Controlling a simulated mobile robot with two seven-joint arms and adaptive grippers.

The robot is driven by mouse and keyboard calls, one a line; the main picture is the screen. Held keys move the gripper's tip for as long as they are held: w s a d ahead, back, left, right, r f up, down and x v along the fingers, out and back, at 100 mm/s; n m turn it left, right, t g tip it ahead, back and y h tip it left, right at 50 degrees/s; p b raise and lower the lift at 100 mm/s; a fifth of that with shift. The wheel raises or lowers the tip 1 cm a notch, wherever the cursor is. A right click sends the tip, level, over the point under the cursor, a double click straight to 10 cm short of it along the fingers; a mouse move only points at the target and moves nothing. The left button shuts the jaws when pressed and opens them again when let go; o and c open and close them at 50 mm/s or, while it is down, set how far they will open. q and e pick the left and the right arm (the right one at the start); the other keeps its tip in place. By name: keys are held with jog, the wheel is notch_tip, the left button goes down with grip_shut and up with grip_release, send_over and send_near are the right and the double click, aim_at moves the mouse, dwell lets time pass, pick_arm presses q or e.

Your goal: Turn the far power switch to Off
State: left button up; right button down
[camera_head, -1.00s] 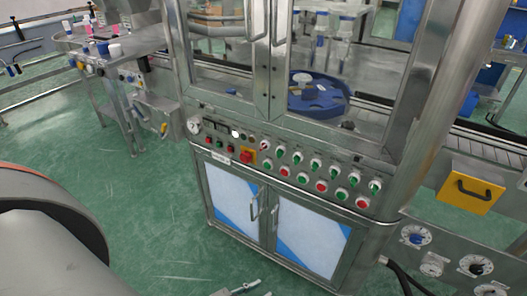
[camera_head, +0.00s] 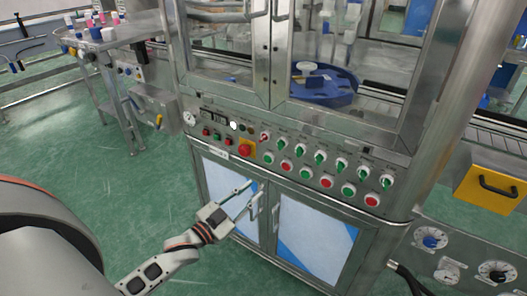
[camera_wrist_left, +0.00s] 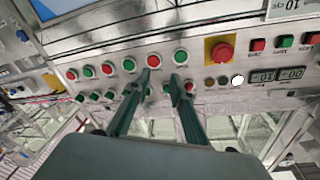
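The control panel (camera_head: 315,165) on the front of the metal cabinet carries a row of rotary switches. The leftmost rotary switch (camera_head: 265,137) has a red handle, and the others, such as this green-handled switch (camera_head: 320,157), run to the right. I cannot read any power label, so which one is the far power switch I cannot tell. My left gripper (camera_head: 252,190) is open and empty, below the panel in front of the cabinet doors. In the left wrist view the fingers (camera_wrist_left: 164,72) point at the panel, apart, overlapping the button rows. My right gripper is not in view.
A red emergency stop (camera_head: 245,149) on a yellow plate sits left of the buttons. Red and green push buttons (camera_head: 326,182) line the row below the switches. Door handles (camera_head: 276,215) stick out below. A yellow drawer (camera_head: 487,187) is at the right.

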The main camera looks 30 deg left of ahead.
aim_at(261, 140)
pick_arm(q)
jog(key=w+a+r+t+b, duration=0.1)
jog(key=w+r, duration=0.2)
jog(key=w+a+r+m+t+h, duration=0.1)
jog(key=w+a+r, duration=0.1)
jog(key=w+r, duration=0.1)
jog(key=w+a+r+m+t+h+b, duration=0.1)
jog(key=w+r, duration=0.2)
jog(key=w, duration=0.2)
jog(key=shift+a+r+b, duration=0.15)
jog(key=shift+r+b, duration=0.15)
jog(key=shift+r, duration=0.1)
jog(key=shift+w+r, duration=0.2)
jog(key=shift+w, duration=0.35)
grip_shut()
